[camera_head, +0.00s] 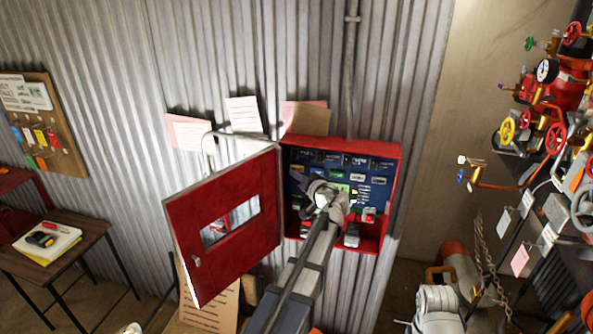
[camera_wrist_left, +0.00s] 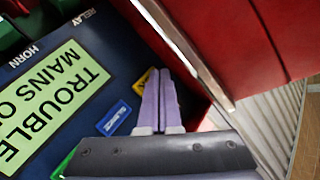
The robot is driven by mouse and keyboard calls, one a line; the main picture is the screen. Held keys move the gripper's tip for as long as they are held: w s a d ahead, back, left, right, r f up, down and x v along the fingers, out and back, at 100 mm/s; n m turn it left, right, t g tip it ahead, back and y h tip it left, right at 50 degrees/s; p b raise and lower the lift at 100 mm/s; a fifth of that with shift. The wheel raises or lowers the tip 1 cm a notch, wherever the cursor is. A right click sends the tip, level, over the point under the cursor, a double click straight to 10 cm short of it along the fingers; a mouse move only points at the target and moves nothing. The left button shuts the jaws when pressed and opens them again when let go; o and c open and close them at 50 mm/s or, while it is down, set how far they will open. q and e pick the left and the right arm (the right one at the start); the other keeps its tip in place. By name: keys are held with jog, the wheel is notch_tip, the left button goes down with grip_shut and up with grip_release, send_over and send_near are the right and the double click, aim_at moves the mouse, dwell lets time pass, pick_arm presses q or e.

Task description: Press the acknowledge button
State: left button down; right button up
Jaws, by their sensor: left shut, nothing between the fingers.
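A red wall cabinet (camera_head: 393,190) stands open, with a dark blue panel (camera_head: 318,168) of labelled parts inside. In the wrist view the blue panel (camera_wrist_left: 125,40) carries a green display (camera_wrist_left: 48,100) reading "TROUBLE MAINS O…", cut off by the frame. A yellow piece (camera_wrist_left: 142,82) and a blue labelled piece (camera_wrist_left: 113,118) lie beside the fingers; their small text is unreadable. I cannot tell which is the acknowledge button. My left gripper (camera_head: 303,180) is shut and empty in front of the panel's left part. Its fingertips (camera_wrist_left: 159,72) overlap the yellow piece's edge; contact is unclear.
The cabinet's red door (camera_head: 225,225) is swung out to the left, close beside my left arm. A small table (camera_head: 80,250) stands at the far left. Red valves and pipework (camera_head: 560,95) fill the right side. Papers (camera_head: 243,115) are on the corrugated wall above the cabinet.

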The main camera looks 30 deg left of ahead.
pick_arm(q)
jog(key=shift+w, duration=0.2)
jog(key=shift+w+a, duration=0.1)
jog(key=shift+w, duration=0.15)
jog(key=shift+w+a, duration=0.15)
jog(key=shift+w, duration=0.35)
dwell(0.9)
jog(key=shift+s, duration=0.1)
jog(key=shift+s+d, duration=0.25)
jog(key=shift+s, duration=0.6)
jog(key=s, duration=0.2)
jog(key=s+d, duration=0.1)
jog(key=s, duration=0.1)
jog(key=shift+s+d, duration=0.1)
jog(key=shift+s, duration=0.3)
dwell(0.7)
